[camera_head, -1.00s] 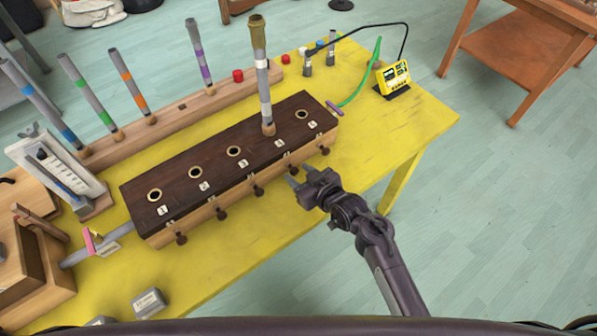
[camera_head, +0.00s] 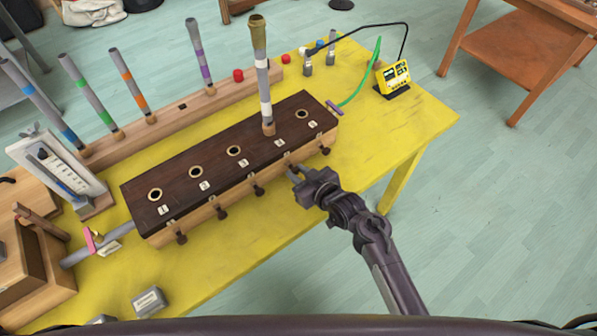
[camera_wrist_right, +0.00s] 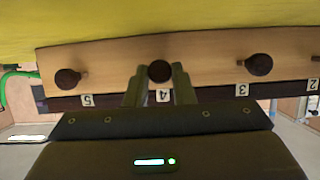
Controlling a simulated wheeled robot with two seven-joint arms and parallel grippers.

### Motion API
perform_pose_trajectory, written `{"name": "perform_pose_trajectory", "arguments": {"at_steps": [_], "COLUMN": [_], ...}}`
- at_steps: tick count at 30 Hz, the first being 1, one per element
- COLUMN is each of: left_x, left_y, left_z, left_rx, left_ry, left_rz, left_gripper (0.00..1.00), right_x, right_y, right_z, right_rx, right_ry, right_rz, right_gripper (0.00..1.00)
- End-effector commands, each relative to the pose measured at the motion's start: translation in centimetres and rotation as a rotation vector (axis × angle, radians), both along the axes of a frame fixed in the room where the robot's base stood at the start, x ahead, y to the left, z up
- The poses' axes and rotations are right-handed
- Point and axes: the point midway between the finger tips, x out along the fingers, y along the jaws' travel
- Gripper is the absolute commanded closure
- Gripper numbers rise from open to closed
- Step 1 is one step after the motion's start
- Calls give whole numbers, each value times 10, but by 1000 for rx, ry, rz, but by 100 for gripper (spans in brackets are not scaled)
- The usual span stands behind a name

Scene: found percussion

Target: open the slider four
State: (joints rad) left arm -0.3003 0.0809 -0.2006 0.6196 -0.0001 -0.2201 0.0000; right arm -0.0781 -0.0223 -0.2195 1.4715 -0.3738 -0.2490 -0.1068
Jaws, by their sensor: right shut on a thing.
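The dark-topped wooden wind chest (camera_head: 220,168) lies along the yellow table, with numbered holes on top and round dark slider knobs along its front side. A grey tube with a tan top (camera_head: 264,85) stands upright in the fourth hole. My right gripper (camera_head: 294,174) is at the front side by slider four. In the right wrist view, its fingers (camera_wrist_right: 159,84) are shut on the slider four knob (camera_wrist_right: 159,71), one on each side, above the label 4. In the head view that knob is mostly hidden by the gripper. My left gripper is not in view.
Neighbouring knobs are slider five (camera_head: 325,151) and slider three (camera_head: 258,190). A wooden rack (camera_head: 185,108) with several coloured-band tubes stands behind. A yellow meter (camera_head: 393,77) and green hose (camera_head: 366,78) are at the right.

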Motion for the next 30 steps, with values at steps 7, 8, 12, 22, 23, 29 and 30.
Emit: {"name": "perform_pose_trajectory", "arguments": {"at_steps": [7, 8, 12, 22, 23, 29, 30], "left_x": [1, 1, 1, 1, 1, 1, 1], "left_y": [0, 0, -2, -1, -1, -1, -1], "left_z": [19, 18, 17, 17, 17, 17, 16], "left_rx": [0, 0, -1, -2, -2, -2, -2], "left_ry": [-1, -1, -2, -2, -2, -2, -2], "left_rz": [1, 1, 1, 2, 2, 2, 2], "left_gripper": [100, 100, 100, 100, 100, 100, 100], "right_x": [-22, -22, -22, -21, -21, -24, -27], "right_y": [-17, -17, -16, -16, -16, -18, -20], "right_z": [1, 0, 0, 0, 0, 1, 2], "right_rx": [-2, 0, 0, -1, -1, -1, -1], "right_ry": [2, 2, 1, 1, 1, 1, 1], "right_rz": [0, 0, 0, 0, 0, 0, 0], "right_gripper": [100, 100, 100, 57, 57, 57, 57]}}
